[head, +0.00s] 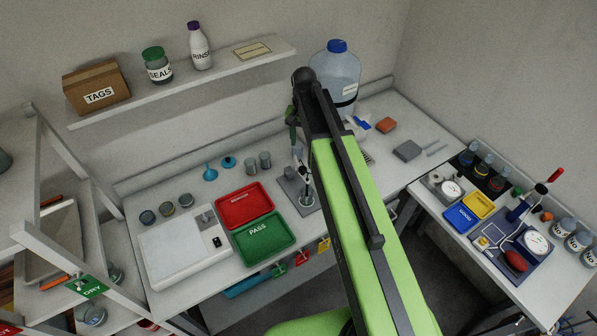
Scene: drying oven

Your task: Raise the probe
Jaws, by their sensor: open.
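A small stand with a grey base plate (289,187) is on the white bench, just left of my arm. A slim dark and light upright part (307,178), which looks like the probe, stands over a small vessel (306,198) on that base. The probe's exact height against the vessel is too small to tell. My arm reaches over the bench and bends downward at its far end. My gripper (298,150) is partly hidden by the arm, above the back of the stand. It is open, and I cannot tell whether it touches the stand.
Left of the stand are a red tray (222,214), a green PASS tray (247,249) and a white instrument (165,262). A large bottle (336,70) stands behind my arm. The right side table holds a yellow tray (479,205) and gauges. A shelf (180,92) hangs above the bench.

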